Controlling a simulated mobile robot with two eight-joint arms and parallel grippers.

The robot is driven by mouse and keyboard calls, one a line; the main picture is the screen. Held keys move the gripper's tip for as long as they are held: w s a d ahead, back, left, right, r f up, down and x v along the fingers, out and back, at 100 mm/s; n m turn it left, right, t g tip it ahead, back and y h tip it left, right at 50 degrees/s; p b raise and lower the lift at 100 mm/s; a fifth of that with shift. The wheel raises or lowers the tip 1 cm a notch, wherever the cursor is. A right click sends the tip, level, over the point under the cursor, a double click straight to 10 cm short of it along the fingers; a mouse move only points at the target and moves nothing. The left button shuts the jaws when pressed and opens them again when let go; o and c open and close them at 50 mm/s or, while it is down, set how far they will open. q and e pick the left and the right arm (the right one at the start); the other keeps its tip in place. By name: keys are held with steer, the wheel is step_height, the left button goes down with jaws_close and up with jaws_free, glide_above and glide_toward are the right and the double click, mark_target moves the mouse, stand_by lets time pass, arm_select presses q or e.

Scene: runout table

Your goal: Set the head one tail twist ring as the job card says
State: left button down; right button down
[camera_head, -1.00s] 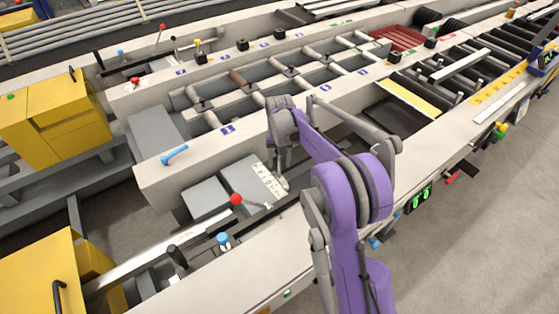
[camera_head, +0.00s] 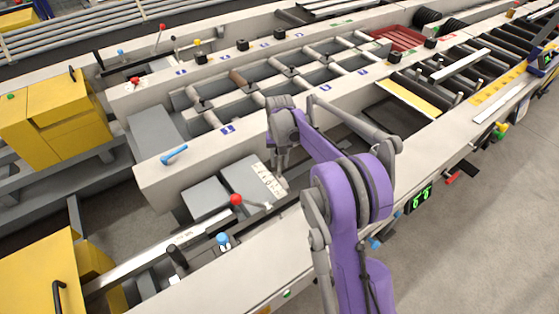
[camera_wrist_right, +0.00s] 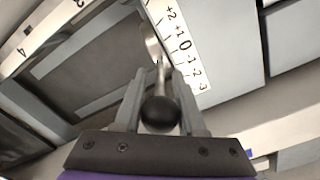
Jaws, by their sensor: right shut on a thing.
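The twist ring's lever ends in a black ball knob (camera_wrist_right: 160,113), and my right gripper (camera_wrist_right: 160,105) is shut on it in the right wrist view. A pale rod runs from the knob towards the white scale (camera_wrist_right: 184,48), marked +2 to -3. The rod's end lies by the plus side of the scale; the exact mark it meets cannot be told. In the head view my right gripper (camera_head: 280,165) is beside the same white scale (camera_head: 268,180), and it hides the knob. My left gripper is not seen. No job card can be read.
A red-knobbed lever (camera_head: 236,199) and a blue-knobbed one (camera_head: 222,238) stand close by on the left. Yellow boxes (camera_head: 60,115) stand at the left. Rollers fill the far table.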

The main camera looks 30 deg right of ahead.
stand_by(0.6)
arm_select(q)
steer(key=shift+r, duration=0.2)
arm_select(e)
steer(key=shift+w+a+g, duration=0.1)
steer(key=shift+w+g, duration=0.4)
steer(key=shift+w, duration=0.3)
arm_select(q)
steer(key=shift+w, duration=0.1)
arm_select(e)
steer(key=shift+w, duration=0.3)
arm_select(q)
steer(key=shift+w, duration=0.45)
arm_select(e)
steer(key=shift+w+f, duration=0.2)
steer(key=shift+w, duration=0.4)
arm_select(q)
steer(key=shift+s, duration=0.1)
arm_select(e)
steer(key=shift+s, duration=0.1)
steer(key=c, duration=0.5)
jaws_free()
steer(key=shift+r, duration=0.1)
